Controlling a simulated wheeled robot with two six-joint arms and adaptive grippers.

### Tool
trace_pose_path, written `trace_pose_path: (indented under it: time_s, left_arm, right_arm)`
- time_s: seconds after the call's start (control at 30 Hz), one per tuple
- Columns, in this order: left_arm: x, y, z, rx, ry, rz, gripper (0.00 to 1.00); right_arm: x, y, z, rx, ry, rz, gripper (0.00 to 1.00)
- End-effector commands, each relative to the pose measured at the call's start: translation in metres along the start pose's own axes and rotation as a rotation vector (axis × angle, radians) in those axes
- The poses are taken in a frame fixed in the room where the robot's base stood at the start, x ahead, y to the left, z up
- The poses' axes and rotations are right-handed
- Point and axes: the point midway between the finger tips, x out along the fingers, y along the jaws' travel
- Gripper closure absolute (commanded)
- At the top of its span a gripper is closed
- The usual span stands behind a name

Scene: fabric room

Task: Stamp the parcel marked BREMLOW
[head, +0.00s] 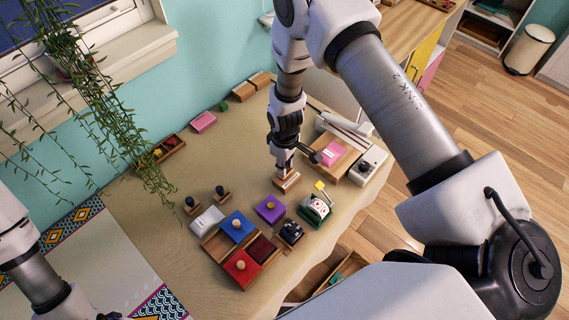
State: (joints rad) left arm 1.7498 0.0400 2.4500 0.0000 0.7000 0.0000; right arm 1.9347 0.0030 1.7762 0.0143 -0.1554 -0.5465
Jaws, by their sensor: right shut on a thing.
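My right gripper (283,166) points down over the middle of the table and is shut on a small brown block (287,182) with a pale stripe, at or just above the cloth. Two stamps with dark knobs (191,205) (222,193) stand to the left. Blue (234,225), red (243,270) and purple (268,209) boxes with round knobs are in front. A pink-topped brown parcel (335,155) lies to the right. No lettering is legible, so I cannot tell which thing says BREMLOW.
A white box (207,220), a dark device (291,232) and a green-and-white device (315,210) stand near the knobbed boxes. A white device (368,166) is at right. A pink block (203,122) and a divided wooden tray (168,147) lie farther back. Cloth left of my right gripper is clear.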

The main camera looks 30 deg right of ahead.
Motion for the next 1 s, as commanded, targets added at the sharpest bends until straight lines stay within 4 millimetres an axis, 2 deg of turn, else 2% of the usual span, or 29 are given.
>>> trace_pose_path:
  time_s: [0.03,0.5,1.0]
  left_arm:
    - [-0.008,0.000,0.000,0.000,0.000,0.000,0.54]
    - [-0.041,0.000,0.000,0.000,0.000,0.000,0.54]
    - [-0.041,0.000,0.000,0.000,0.000,0.000,0.54]
  right_arm:
    - [-0.010,0.000,0.000,0.000,0.000,0.000,1.00]
    - [-0.055,0.001,-0.001,0.000,0.002,0.001,1.00]
    - [-0.056,0.001,-0.001,0.000,0.002,0.001,1.00]
